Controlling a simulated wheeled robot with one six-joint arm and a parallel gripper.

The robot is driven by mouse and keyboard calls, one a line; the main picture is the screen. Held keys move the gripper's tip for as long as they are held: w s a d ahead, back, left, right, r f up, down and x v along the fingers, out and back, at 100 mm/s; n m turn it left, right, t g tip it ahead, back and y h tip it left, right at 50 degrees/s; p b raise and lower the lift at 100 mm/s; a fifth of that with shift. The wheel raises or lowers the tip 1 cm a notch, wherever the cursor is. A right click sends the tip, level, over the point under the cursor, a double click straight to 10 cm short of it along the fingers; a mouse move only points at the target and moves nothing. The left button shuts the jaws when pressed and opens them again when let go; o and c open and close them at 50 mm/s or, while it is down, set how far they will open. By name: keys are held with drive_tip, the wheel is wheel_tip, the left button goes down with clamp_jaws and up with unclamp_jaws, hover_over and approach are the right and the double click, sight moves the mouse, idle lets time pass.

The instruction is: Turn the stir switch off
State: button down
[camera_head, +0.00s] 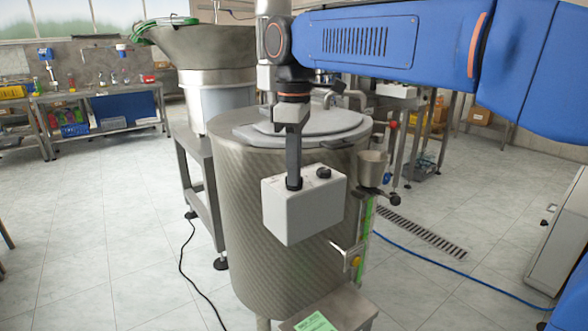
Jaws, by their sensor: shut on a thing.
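A white control box (305,212) is mounted on the front of a large ribbed steel tank (245,205). A black knob (324,173) shows on the right of the box's top face. My gripper (294,183) points straight down onto the left part of that top face. Its dark fingers are shut on the stir switch there, and they hide the switch. I cannot see which way the switch is set.
The tank has a round lid (310,122) with pipes behind my arm. A small metal cup (372,167) and a lever with a dark knob (394,199) stick out at the tank's right. A hopper (205,48) stands behind left. A green label (315,322) lies below on a metal surface.

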drive_tip(key=shift+n, duration=0.3)
idle(0.4)
drive_tip(key=c, duration=1.8)
unclamp_jaws()
drive_tip(key=shift+r, duration=0.1)
wheel_tip(320, 180, up, 17)
drive_tip(key=shift+r, duration=0.15)
